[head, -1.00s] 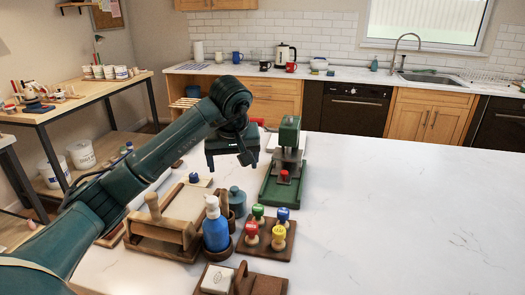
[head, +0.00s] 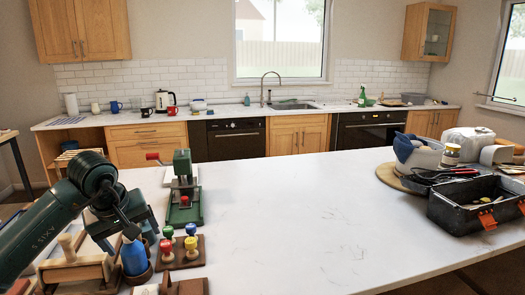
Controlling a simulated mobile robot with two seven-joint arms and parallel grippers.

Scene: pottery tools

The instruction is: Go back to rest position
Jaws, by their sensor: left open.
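My left gripper (head: 128,233) is at the lower left of the head view, at the end of my dark green arm. It is open, and I see nothing held in it. It hangs over the pottery tools, just above and behind a blue bottle (head: 134,257), overlapping it in the picture; I cannot tell whether they touch. A wooden slab tool (head: 75,268) lies left of the bottle. My right gripper is not in view.
A rack (head: 181,254) of coloured stamps and a green press (head: 184,195) stand right of my left gripper. A black toolbox (head: 472,212) stands at the right. The white countertop (head: 310,225) between is clear.

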